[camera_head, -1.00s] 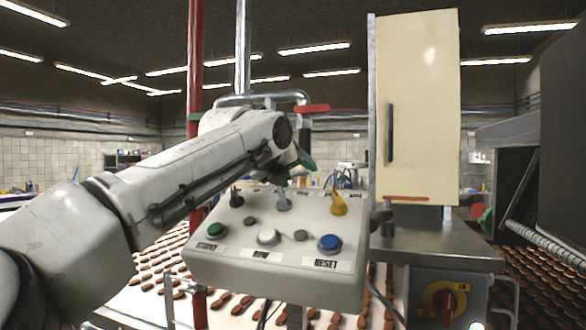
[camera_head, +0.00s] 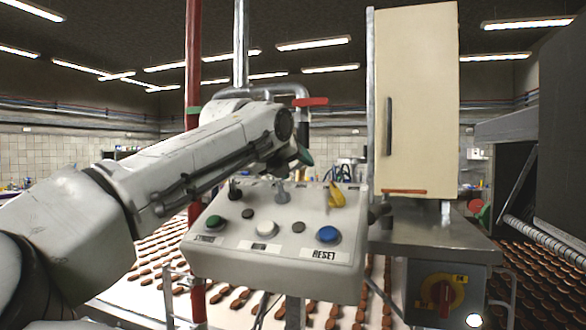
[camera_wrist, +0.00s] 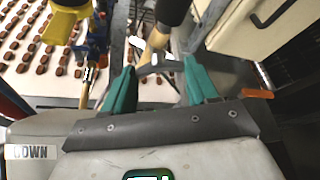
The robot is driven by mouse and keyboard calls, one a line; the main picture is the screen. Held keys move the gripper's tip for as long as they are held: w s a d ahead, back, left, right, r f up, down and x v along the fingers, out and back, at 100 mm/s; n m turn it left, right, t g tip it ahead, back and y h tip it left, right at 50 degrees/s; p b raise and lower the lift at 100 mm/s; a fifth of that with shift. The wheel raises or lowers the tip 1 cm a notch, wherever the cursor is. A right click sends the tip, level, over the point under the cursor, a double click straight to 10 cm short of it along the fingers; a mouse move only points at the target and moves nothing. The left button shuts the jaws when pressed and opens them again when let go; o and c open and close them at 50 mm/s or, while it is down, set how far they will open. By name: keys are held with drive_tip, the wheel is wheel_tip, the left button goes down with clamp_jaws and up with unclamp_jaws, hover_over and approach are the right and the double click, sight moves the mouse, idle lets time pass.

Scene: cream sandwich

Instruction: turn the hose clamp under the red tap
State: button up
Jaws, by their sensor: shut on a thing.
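The red tap (camera_head: 310,102) is a red lever on a grey pipe behind the control box. In the wrist view, my gripper (camera_wrist: 160,72) has its two teal fingers on either side of a grey band, the hose clamp (camera_wrist: 158,66). The fingers are shut on it. A tan hose (camera_wrist: 155,42) shows just beyond the band. In the head view, only a bit of teal on my gripper (camera_head: 303,156) shows below the tap. The clamp is hidden there by my arm and the box.
A control box (camera_head: 275,265) with knobs and buttons stands close in front of my arm. A cream cabinet (camera_head: 415,100) stands to the right above a steel counter (camera_head: 435,240). Biscuits lie on a belt behind.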

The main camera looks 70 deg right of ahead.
drive_tip(key=m+b, duration=0.1)
drive_tip(key=b, duration=0.1)
drive_tip(key=m+t+b, duration=0.1)
drive_tip(key=b, duration=0.2)
drive_tip(key=shift+f, duration=0.25)
drive_tip(key=b, duration=0.1)
drive_tip(key=m+t+b, duration=0.1)
drive_tip(key=b, duration=0.1)
drive_tip(key=shift+s+r+m+t+y, duration=0.1)
drive_tip(key=shift+r+m+t+y, duration=0.15)
drive_tip(key=shift+m+t+y, duration=0.05)
drive_tip(key=o, duration=0.8)
drive_tip(key=shift+a, duration=0.1)
drive_tip(key=b+v, duration=0.1)
drive_tip(key=v, duration=0.9)
drive_tip(key=shift+a+r+b, duration=0.15)
drive_tip(key=shift+a+b, duration=0.15)
drive_tip(key=shift+b, duration=0.1)
